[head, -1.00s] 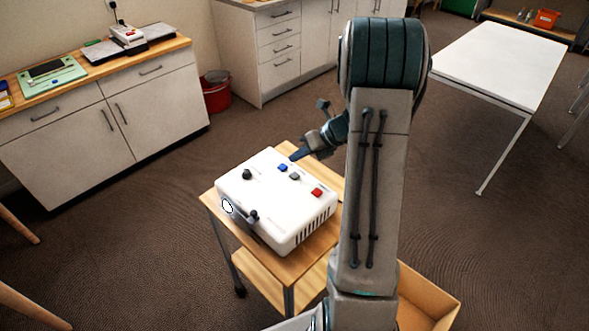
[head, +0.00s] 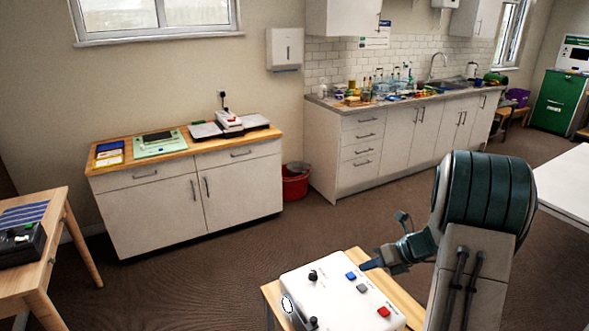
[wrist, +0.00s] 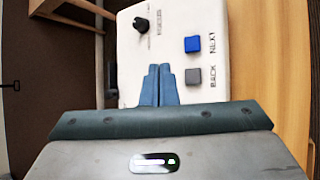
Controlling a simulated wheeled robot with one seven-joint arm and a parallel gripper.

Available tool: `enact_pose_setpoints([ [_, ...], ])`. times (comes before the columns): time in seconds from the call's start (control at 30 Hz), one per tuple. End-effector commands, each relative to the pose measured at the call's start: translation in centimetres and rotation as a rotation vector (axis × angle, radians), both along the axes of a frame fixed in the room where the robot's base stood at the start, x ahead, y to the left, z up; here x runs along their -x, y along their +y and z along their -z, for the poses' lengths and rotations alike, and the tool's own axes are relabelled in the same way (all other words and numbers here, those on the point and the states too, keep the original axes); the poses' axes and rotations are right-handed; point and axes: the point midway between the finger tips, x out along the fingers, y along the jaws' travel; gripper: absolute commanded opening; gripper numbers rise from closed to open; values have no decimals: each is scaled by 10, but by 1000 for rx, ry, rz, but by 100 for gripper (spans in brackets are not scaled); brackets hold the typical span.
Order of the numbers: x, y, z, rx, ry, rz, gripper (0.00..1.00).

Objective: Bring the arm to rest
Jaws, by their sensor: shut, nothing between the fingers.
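My gripper (head: 368,265) is at the lower right of the head view, low over the far edge of a white control box (head: 335,290). In the wrist view my gripper (wrist: 159,85) has its two blue fingers together, with nothing between them. The fingertips point over the box (wrist: 170,25), beside a blue button (wrist: 192,44) and a grey button (wrist: 193,76). I cannot tell whether they touch the box. A black knob (wrist: 140,25) is on the box; a red button (head: 384,311) also shows in the head view.
The box stands on a small wooden trolley (head: 405,300). A cabinet (head: 190,205) with devices on top is behind to the left. A wooden table (head: 30,225) stands at far left, a white table (head: 568,190) at right. Open floor lies between trolley and cabinet.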

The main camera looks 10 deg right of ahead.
Motion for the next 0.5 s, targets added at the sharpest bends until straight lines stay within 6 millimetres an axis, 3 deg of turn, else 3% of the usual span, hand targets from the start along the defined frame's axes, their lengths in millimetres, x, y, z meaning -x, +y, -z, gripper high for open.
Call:
enact_pose_setpoints([
  [0.17, 23, 35, -34, 152, -135, -279, 0],
  [0.5, 108, 99, -95, 561, -507, -1102, 0],
])
